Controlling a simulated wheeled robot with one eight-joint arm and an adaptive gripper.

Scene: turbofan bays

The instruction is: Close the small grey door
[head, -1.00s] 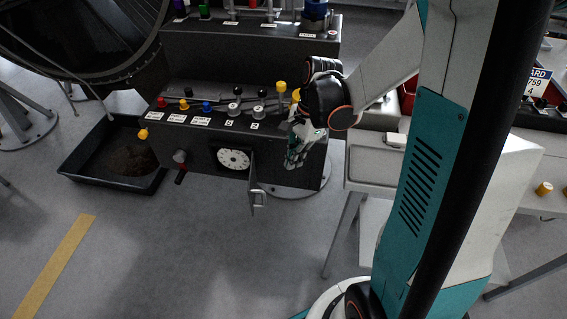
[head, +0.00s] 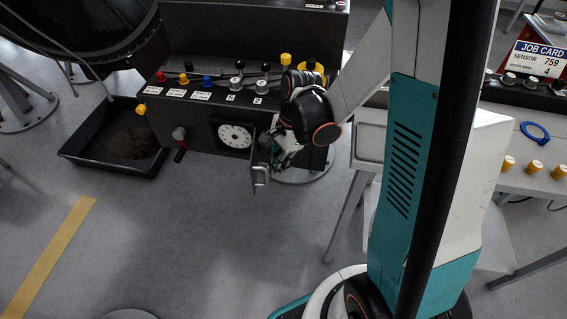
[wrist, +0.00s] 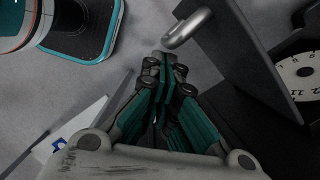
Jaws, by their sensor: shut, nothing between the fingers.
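The small grey door (head: 260,172) stands open on the front of the dark control panel (head: 200,139), swung out towards the viewer. It is hinged at the right of the opening with the white dial (head: 235,135). My gripper (head: 283,158) is shut and empty just right of the door, on its outer side. In the wrist view the door (wrist: 243,50) fills the upper right, with its metal handle (wrist: 188,28) just above my shut fingertips (wrist: 166,65). I cannot tell whether the fingertips touch the door. The dial (wrist: 300,72) shows behind it.
Coloured knobs and levers (head: 207,80) line the panel's top edge. A red-handled valve (head: 180,140) sits left of the dial. A black tray (head: 115,150) lies on the floor at left. A white table (head: 375,145) stands at right. Floor in front is clear.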

